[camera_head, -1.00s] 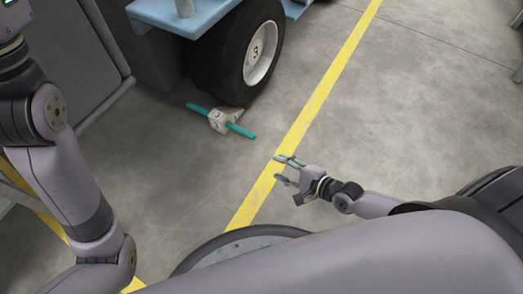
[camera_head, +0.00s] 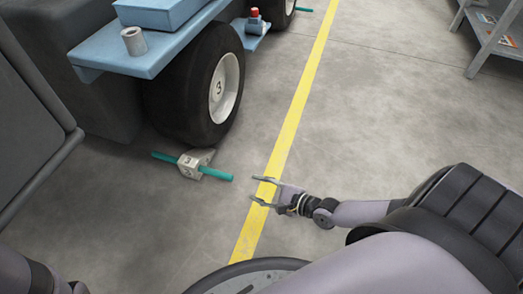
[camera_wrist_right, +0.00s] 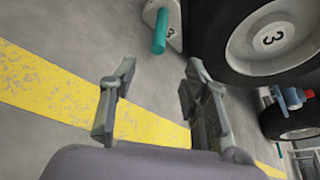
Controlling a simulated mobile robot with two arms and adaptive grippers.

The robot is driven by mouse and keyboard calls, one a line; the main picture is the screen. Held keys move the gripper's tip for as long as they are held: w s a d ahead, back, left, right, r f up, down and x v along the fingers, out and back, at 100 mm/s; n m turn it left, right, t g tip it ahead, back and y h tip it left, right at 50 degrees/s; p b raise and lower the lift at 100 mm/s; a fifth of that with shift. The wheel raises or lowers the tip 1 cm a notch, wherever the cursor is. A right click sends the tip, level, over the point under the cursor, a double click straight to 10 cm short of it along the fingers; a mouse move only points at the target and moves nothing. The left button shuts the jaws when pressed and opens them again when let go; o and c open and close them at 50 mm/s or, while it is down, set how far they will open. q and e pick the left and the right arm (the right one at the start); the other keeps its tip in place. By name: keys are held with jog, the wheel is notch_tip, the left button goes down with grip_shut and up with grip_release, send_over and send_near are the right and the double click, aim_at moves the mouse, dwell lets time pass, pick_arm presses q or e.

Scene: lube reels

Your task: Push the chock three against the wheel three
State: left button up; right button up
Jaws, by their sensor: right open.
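Chock three (camera_head: 189,164) is a pale wedge marked 3 with a long teal bar (camera_head: 217,175) through it. It lies on the floor at the foot of wheel three (camera_head: 190,95), a black tyre with a white hub marked 3. I cannot tell whether chock and tyre touch. My right gripper (camera_head: 259,189) is open and empty, just right of the bar's near end and apart from it. In the right wrist view, the bar (camera_wrist_right: 160,32) and part of the chock (camera_wrist_right: 175,22) show beyond the open fingers (camera_wrist_right: 160,70), with the wheel (camera_wrist_right: 270,40) to the right. My left gripper is out of view.
A yellow floor line (camera_head: 290,120) runs under my right gripper. The blue vehicle step (camera_head: 140,50) overhangs left of the wheel. A dark grey cabinet-like panel (camera_head: 25,130) stands at the left. A metal shelf (camera_head: 490,40) is at the far right. The floor between is clear.

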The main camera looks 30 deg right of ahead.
aim_at(221, 175)
jog(key=b+x, duration=0.6)
jog(key=x, duration=0.9)
jog(key=shift+a+f, duration=0.15)
jog(key=shift+f, duration=0.1)
jog(key=shift+b+x, duration=0.45)
jog(key=shift+x, duration=0.35)
jog(key=shift+r, duration=0.15)
jog(key=shift+c, duration=0.5)
grip_shut()
